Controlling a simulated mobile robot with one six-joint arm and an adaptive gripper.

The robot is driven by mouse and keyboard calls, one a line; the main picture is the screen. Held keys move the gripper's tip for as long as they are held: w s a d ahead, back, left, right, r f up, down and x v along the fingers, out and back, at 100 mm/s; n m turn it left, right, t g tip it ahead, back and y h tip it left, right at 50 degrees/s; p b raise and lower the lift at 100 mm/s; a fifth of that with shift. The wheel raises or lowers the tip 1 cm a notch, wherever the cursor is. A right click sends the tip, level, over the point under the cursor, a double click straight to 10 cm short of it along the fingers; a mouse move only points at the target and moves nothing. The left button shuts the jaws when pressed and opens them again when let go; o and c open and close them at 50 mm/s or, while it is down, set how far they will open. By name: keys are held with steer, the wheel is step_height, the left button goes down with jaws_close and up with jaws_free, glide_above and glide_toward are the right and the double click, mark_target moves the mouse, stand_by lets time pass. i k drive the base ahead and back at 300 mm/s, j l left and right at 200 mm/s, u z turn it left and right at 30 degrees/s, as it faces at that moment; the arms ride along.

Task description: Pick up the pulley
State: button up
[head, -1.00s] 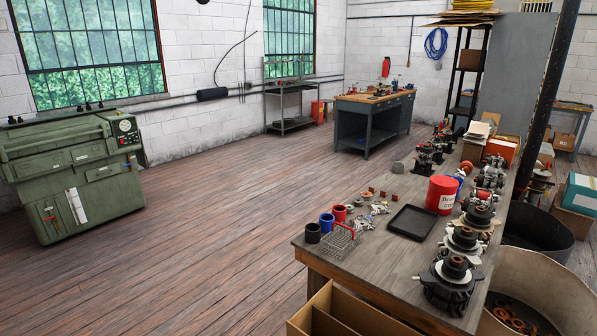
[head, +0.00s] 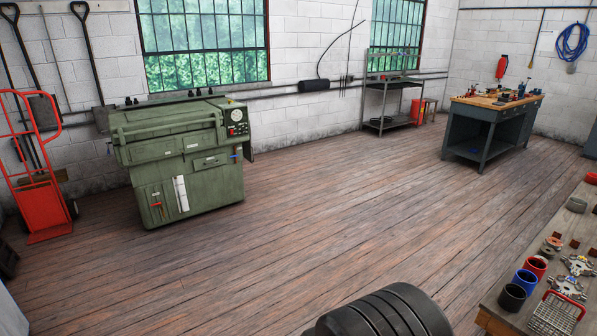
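I cannot pick out a pulley for certain. Small parts lie on the wooden workbench (head: 492,308) at the lower right: silvery spiked metal parts (head: 577,265), a round copper-coloured part (head: 551,245) and a grey-green ring (head: 577,204). They are too small to name surely. The rest of the bench is cut off by the right edge. My gripper is not in view, so its state does not show.
Black (head: 512,297), blue (head: 525,281) and red (head: 536,266) cups and a wire basket (head: 553,316) stand on the bench's near end. A green machine (head: 180,160), a red hand truck (head: 45,205) and a blue-grey workbench (head: 487,135) flank open wooden floor.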

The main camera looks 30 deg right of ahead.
mark_target(547, 252)
steer(key=i+l+z, duration=0.25)
steer(key=i+z, duration=0.2)
steer(key=i+l+z, duration=0.1)
steer(key=i+z, duration=0.35)
steer(key=i, duration=0.15)
steer(key=i+j+z, duration=0.15)
steer(key=i+z, duration=0.3)
steer(key=i+j+z, duration=0.35)
steer(key=i+z, duration=0.15)
steer(key=i, duration=0.15)
steer(key=i+l+z, duration=0.15)
steer(key=i+z, duration=0.5)
steer(key=z, duration=0.15)
steer(key=i+z, duration=0.4)
steer(key=i+j+z, duration=0.15)
steer(key=z, duration=0.3)
steer(key=i+j+z, duration=0.4)
steer(key=i+l+z, duration=0.15)
steer(key=z, duration=0.15)
steer(key=i+l+z, duration=0.1)
steer(key=i+z, duration=0.2)
steer(key=i, duration=0.1)
